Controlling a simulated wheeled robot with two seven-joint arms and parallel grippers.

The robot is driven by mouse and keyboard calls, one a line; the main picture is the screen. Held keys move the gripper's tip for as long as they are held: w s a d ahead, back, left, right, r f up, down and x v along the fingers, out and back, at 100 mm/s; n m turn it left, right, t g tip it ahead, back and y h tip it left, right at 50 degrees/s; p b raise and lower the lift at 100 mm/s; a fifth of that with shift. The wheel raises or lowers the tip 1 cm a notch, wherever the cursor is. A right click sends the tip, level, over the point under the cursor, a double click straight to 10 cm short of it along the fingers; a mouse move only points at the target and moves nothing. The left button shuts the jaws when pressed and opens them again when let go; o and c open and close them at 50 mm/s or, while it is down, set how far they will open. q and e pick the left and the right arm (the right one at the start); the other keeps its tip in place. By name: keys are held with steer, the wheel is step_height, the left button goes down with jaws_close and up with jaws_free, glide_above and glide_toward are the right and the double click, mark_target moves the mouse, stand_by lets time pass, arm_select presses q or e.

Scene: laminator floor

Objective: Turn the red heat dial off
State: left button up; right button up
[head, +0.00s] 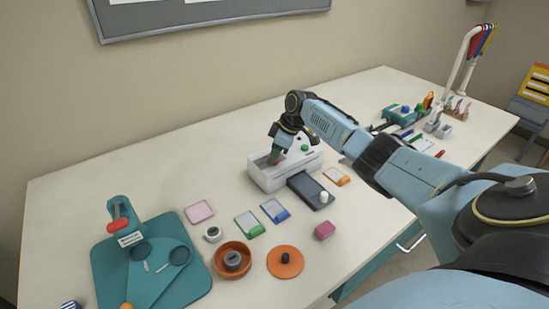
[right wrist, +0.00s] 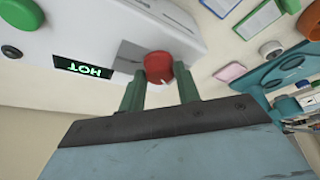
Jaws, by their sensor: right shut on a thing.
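The white laminator (head: 265,179) stands on the table in the middle of the head view, and its white casing (right wrist: 150,22) fills the upper left of the right wrist view. Its small display (right wrist: 83,68) shows green letters reading HOT, upside down. The red heat dial (right wrist: 158,66) sits on a grey panel and has a pale mark on its lower edge. My right gripper (head: 276,157) reaches down to the laminator; its two green fingers (right wrist: 159,82) are shut on the dial from either side. In the head view the gripper mostly hides the dial. My left gripper is out of view.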

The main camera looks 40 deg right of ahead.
stand_by(0.3)
steer(key=o, duration=1)
steer(key=shift+c, duration=0.2)
steer(key=v, duration=1.3)
steer(key=shift+r+p, duration=0.2)
steer(key=shift+p, duration=0.1)
steer(key=shift+d, duration=0.1)
